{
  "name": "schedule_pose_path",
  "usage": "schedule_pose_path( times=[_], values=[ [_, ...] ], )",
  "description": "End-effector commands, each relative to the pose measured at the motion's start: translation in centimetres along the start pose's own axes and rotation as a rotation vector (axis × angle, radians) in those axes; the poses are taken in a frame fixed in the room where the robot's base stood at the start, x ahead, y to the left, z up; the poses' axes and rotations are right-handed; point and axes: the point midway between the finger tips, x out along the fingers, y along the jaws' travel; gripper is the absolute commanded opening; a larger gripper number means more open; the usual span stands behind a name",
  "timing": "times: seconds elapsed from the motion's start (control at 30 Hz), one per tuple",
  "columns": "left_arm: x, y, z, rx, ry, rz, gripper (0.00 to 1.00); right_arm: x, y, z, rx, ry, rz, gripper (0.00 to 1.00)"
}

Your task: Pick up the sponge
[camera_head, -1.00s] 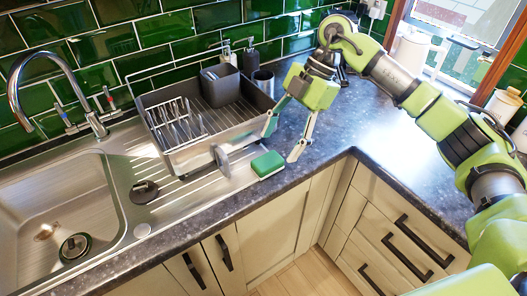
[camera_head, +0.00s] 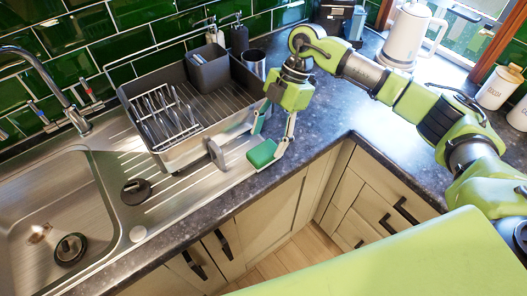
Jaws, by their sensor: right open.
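The green and pale sponge (camera_head: 262,154) lies at the right end of the steel drainboard, by the front edge of the dark counter. My right gripper (camera_head: 268,143) is open over it, with one finger at its far left side and the other at its right side. Whether the fingers touch the sponge I cannot tell. My left gripper is not in the view.
A grey dish rack (camera_head: 222,107) with cutlery stands just behind and left of the sponge. A grey brush-like item (camera_head: 216,154) is close to its left. The sink (camera_head: 50,215) is at left. The right counter is mostly clear.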

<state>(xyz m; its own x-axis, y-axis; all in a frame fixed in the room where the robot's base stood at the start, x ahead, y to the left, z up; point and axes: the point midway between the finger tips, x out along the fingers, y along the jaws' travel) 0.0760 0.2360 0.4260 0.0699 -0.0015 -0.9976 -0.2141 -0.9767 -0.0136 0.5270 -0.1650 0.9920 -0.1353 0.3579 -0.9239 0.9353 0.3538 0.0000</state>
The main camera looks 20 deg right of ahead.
Motion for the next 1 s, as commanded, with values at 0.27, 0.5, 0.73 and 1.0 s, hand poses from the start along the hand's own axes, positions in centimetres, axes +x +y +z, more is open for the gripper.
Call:
schedule_pose_path(
  times=[0.27, 0.5, 0.73, 1.0],
  values=[
    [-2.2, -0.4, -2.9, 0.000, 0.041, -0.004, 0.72, 3.8, -0.3, 0.2, 0.001, 0.001, -0.004, 0.58],
    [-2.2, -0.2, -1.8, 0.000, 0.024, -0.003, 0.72, 4.8, -0.2, 0.2, 0.000, 0.001, -0.001, 0.58],
    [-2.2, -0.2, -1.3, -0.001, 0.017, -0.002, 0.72, 4.8, -0.2, 0.3, 0.000, 0.001, -0.001, 0.23],
    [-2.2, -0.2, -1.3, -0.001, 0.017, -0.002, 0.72, 4.8, -0.2, 0.3, 0.000, 0.001, -0.001, 0.23]
  ],
)
